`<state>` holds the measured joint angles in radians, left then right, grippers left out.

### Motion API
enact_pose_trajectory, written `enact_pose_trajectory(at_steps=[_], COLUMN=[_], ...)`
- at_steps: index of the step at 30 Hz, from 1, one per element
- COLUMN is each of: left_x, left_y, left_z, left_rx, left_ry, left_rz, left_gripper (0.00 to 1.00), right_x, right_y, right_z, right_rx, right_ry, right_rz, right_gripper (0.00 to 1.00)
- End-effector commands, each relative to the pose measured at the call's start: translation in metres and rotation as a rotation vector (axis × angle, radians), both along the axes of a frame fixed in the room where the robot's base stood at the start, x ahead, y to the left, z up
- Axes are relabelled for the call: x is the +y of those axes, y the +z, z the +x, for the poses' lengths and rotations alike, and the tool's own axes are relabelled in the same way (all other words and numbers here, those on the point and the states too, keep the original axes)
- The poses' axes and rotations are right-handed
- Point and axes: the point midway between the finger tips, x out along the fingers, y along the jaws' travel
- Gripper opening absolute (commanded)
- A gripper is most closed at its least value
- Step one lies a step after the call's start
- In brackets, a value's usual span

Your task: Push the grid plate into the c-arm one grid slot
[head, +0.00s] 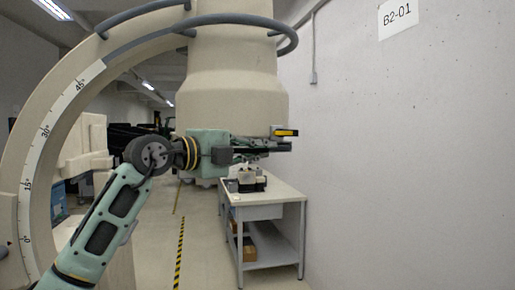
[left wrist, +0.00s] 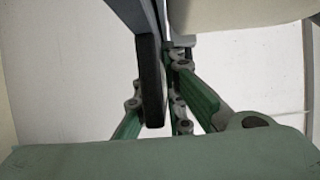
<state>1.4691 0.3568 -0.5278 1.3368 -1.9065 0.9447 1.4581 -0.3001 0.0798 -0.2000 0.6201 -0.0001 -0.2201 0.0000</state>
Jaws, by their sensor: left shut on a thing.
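The c-arm (head: 235,50) stands ahead, with a cream housing and a curved arc marked in degrees at the left. My left gripper (head: 250,149) is just below the housing's lower end, and it also fills the left wrist view (left wrist: 160,105). Its green fingers are shut on a dark, flat bar, which looks like the edge of the grid plate (head: 276,147). That bar stands between the fingers in the left wrist view (left wrist: 150,75). A yellow and black piece (head: 285,132) shows just above the plate. The slot itself cannot be made out. My right gripper is not in view.
A white table (head: 280,195) with a lower shelf stands below and behind the gripper, with a small device (head: 250,181) on top and boxes underneath. The floor by the striped tape (head: 180,250) is clear.

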Motion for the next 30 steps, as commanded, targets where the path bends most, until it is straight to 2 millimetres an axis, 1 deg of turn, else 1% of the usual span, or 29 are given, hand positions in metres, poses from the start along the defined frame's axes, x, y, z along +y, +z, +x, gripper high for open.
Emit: enact_pose_trajectory(at_steps=[1,10,11,18,26,30], left_x=[0.0005,0.0032,0.0032,0.0034,0.0035,0.0077], left_y=[0.0031,0.0035,0.0028,0.0017,-0.0016,-0.001], left_z=[0.0008,0.0078,0.0078,0.0079,0.009,0.0058], left_rx=[-0.004,-0.006,-0.006,-0.004,0.004,0.002], left_ry=[0.0,0.001,0.001,0.002,0.002,0.003], left_rz=[-0.001,-0.002,-0.002,-0.001,0.0,0.001], left_gripper=[0.0,0.0,0.11,0.31,0.31,0.31], right_x=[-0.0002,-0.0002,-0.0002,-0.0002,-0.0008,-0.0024], right_y=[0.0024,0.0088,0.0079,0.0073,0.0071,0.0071], right_z=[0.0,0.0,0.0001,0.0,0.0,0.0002], right_rx=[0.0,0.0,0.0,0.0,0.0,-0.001], right_ry=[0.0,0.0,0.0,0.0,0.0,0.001], right_rz=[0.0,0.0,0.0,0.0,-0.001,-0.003], right_gripper=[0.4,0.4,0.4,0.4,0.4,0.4])
